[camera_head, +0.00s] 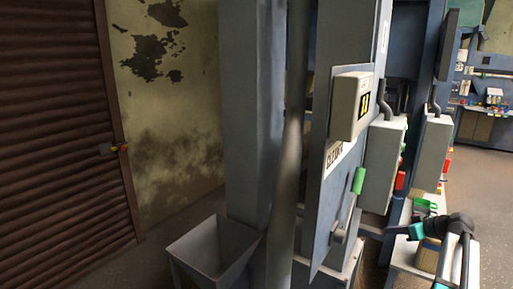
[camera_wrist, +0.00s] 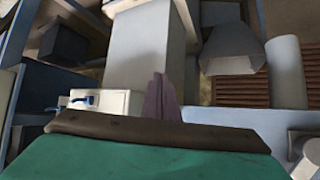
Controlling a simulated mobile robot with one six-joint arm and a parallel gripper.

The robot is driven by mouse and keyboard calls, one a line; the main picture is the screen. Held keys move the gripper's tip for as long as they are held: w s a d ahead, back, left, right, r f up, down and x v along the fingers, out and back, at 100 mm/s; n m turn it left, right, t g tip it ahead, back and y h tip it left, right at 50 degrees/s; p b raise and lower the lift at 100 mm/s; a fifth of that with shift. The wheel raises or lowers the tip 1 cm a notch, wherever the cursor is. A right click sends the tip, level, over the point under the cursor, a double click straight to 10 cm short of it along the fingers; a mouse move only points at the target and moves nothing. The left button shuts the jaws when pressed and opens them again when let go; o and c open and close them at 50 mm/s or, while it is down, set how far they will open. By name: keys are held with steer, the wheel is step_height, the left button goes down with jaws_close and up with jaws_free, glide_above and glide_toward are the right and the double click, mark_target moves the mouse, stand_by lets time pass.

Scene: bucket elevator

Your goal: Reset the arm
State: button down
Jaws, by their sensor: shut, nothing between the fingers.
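My gripper (camera_wrist: 160,98) shows in the wrist view as narrow mauve-grey fingers, closed together with nothing between them. They stand up beyond a dark brown edge and a green surface at the bottom of that view. Part of my arm (camera_head: 459,226), with a dark joint and grey links, shows at the lower right of the head view.
A tall grey panel (camera_head: 340,190) with a display box (camera_head: 351,106) and a green handle (camera_head: 359,181) stands mid-view. A metal hopper (camera_head: 214,250) is at lower left, near a brown shutter (camera_head: 62,130). Grey boxes (camera_head: 383,165) stand near my arm. Floor at right looks clear.

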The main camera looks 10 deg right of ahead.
steer(key=s+a+f+m+g+y, duration=0.15)
steer(key=a+f+g, duration=0.25)
steer(key=a+f, duration=1.4)
steer(key=s+a+f+m+g, duration=0.1)
steer(key=s+a+f+g, duration=0.1)
steer(key=s+a+f, duration=0.5)
steer(key=s+a+f+g, duration=0.25)
steer(key=a+f, duration=0.25)
steer(key=f, duration=0.4)
steer(key=s+a+f+g+h, duration=0.1)
steer(key=s+f, duration=0.4)
steer(key=s, duration=0.5)
steer(key=s+a+f+g+h, duration=0.2)
steer(key=s+a+f, duration=0.3)
steer(key=s, duration=0.5)
steer(key=s+a+f+m+g+h, duration=0.1)
steer(key=s+a+f+g, duration=0.3)
steer(key=s, duration=0.6)
steer(key=shift+a+f+h, duration=0.55)
steer(key=shift+a+h, duration=0.05)
steer(key=shift+h, duration=0.05)
